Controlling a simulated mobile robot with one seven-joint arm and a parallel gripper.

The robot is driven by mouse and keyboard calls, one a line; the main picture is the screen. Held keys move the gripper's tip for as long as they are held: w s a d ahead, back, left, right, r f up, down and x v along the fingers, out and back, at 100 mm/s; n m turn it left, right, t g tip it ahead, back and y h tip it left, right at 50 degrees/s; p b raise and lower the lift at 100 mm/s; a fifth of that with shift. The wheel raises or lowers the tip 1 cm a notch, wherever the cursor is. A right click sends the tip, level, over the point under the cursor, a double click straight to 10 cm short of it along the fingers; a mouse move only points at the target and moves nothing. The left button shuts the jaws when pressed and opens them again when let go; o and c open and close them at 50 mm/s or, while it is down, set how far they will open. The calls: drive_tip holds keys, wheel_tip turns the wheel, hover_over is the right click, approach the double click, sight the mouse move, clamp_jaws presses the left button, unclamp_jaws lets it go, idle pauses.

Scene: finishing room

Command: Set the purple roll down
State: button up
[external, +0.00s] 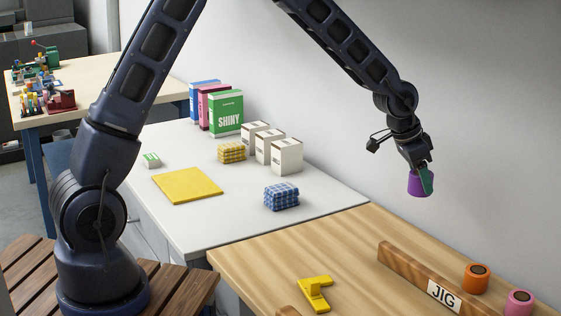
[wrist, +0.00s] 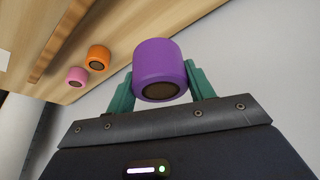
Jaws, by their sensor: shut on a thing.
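The purple roll (external: 416,187) is held in my gripper (external: 424,175), up in the air above the back of the wooden bench (external: 330,245). In the wrist view the purple roll (wrist: 160,68) sits between the two green fingers of my gripper (wrist: 160,88), which are shut on it. Its dark core faces the camera. In the external view the roll hangs below the fingers, clear of the bench top.
An orange roll (external: 476,277) and a pink roll (external: 519,303) stand behind a wooden rail labelled JIG (external: 444,295). A yellow tool (external: 315,293) lies on the bench. The white counter (external: 205,222) holds boxes and folded cloths. A wall rises behind the bench.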

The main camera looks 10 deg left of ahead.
drive_tip(key=w+a+n+t+y, duration=0.1)
drive_tip(key=w+a+n, duration=0.3)
drive_tip(key=a, duration=0.8)
drive_tip(key=w+a+r+n+t+y, duration=0.1)
drive_tip(key=w+a+n, duration=0.3)
drive_tip(key=a, duration=0.7)
drive_tip(key=w+a+n+t+y, duration=0.1)
drive_tip(key=w+a+n, duration=0.25)
drive_tip(key=a, duration=0.85)
drive_tip(key=a+r+n+y, duration=0.25)
drive_tip(key=a+n, duration=0.25)
drive_tip(key=a, duration=0.8)
drive_tip(key=shift+m+h, duration=0.25)
drive_tip(key=shift+s+a+f, duration=0.1)
drive_tip(key=shift+s+f, duration=0.05)
drive_tip(key=shift+f, duration=2.55)
drive_tip(key=shift+s+d+f, duration=0.1)
drive_tip(key=shift+s+f, duration=0.05)
drive_tip(key=shift+f, duration=2.5)
drive_tip(key=shift+s+a+f, duration=0.1)
drive_tip(key=shift+s+f, duration=0.05)
drive_tip(key=shift+f, duration=2.55)
drive_tip(key=shift+f, duration=0.15)
drive_tip(key=shift+f, duration=1.65)
drive_tip(key=o, duration=1)
drive_tip(key=shift+f, duration=0.1)
